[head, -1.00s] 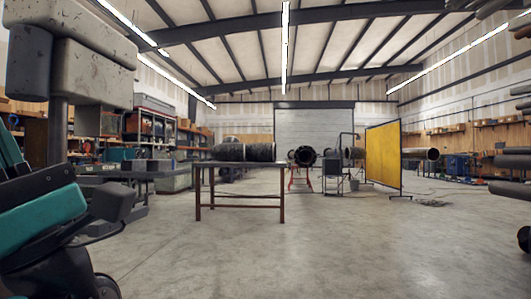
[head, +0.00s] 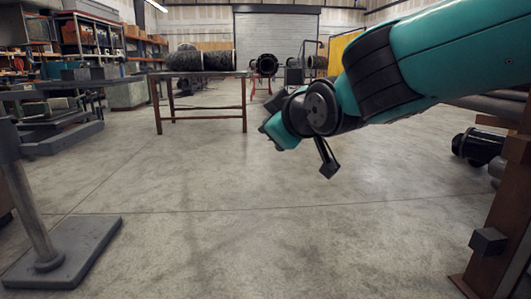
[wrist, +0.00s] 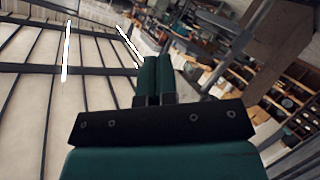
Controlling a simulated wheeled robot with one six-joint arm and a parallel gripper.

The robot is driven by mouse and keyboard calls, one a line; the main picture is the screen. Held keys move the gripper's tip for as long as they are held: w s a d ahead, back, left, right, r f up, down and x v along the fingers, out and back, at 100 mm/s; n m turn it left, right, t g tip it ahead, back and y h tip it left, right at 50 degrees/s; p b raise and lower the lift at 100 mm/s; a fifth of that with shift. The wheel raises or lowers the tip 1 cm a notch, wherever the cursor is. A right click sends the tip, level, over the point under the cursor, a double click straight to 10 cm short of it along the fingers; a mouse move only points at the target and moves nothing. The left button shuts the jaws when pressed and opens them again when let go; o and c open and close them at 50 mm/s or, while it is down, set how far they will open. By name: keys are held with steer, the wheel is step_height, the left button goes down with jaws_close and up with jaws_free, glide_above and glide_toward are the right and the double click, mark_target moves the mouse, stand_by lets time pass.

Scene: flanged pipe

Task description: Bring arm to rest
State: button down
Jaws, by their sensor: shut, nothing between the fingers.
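My arm, teal with black joints, reaches in from the upper right of the head view, and its wrist end hangs over open floor near the middle. In the wrist view my gripper (wrist: 157,62) shows two teal fingers side by side, shut with nothing between them. They point toward the roof and shelving side of the hall and touch nothing. The fingers cannot be made out clearly in the head view. A dark pipe (head: 200,61) lies on a brown-legged table (head: 199,118) at the back left, well apart from my arm.
A dark flanged pipe (head: 480,148) lies at the right beside a brown rack post (head: 500,205). A grey stand with a flat base (head: 66,252) is at the front left. A yellow screen (head: 341,48) stands far back. The middle floor is clear.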

steer(key=s+d+f+m+g+h, duration=0.15)
steer(key=s+d+f+g, duration=0.3)
steer(key=s, duration=0.55)
steer(key=s+d+f+m+g, duration=0.2)
steer(key=s+d+f+g, duration=0.25)
steer(key=s, duration=0.45)
steer(key=s+d+f+m+g, duration=0.2)
steer(key=s+d+f+g, duration=0.25)
steer(key=s, duration=0.55)
step_height(320, 180, up, 34)
steer(key=p, duration=3.4)
steer(key=shift+w+a+t, duration=0.15)
steer(key=shift+w+t, duration=0.15)
steer(key=shift+t, duration=0.15)
